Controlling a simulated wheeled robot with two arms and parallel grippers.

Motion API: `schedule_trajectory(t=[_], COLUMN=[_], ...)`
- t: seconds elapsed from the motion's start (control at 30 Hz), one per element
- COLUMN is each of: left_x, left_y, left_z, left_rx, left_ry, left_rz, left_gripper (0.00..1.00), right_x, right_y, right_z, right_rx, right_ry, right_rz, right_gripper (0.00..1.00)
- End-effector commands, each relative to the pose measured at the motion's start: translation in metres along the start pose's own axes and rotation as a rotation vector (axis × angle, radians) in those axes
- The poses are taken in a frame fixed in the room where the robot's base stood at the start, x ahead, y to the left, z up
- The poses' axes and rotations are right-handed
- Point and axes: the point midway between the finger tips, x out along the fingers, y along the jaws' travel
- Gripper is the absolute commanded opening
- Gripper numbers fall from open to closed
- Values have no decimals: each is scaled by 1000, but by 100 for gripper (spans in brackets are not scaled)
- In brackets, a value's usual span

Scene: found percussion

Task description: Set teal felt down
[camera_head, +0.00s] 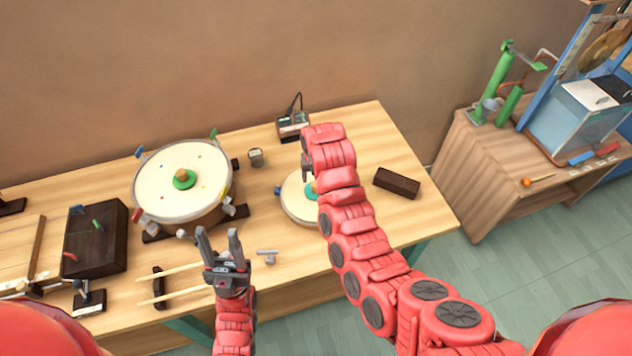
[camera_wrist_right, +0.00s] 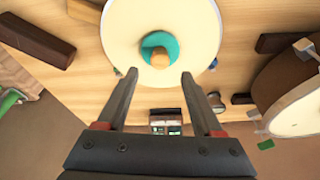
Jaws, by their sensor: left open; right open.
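The teal felt (camera_wrist_right: 152,41) is a round disc on the pale head of a small drum (camera_wrist_right: 120,25), with a wooden knob at its middle. In the head view the felt (camera_head: 310,191) is partly hidden by my right arm. My right gripper (camera_wrist_right: 160,74) is open and empty; its fingertips point toward the felt, with the knob just ahead of the gap between them. In the head view its fingers are mostly hidden. My left gripper (camera_head: 218,236) is open and empty over the table's front part, between two drumsticks and a small grey T-shaped piece (camera_head: 267,256).
A larger drum (camera_head: 160,200) with a green felt (camera_head: 184,180) stands to the left. A dark block (camera_head: 397,183) lies right of the small drum. A small device (camera_head: 293,126) and a grey cup (camera_head: 256,157) stand behind. Drumsticks (camera_head: 175,295) lie in front.

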Motion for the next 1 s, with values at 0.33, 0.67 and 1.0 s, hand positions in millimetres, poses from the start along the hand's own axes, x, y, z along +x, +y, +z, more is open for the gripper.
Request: schedule_trajectory(t=[0.33,0.67,1.0], left_x=[-18,-18,-18], left_y=[1,1,1], left_z=[3,3,3], left_rx=[0,0,0], left_ry=[0,0,0], left_rz=[0,0,0], left_gripper=[49,49,49], right_x=[-46,-49,-13], right_y=[-1,1,40], right_z=[0,-4,-84], right_rx=[-1,2,34], right_ry=[2,26,646], right_rz=[0,-2,-13], right_gripper=[68,68,68])
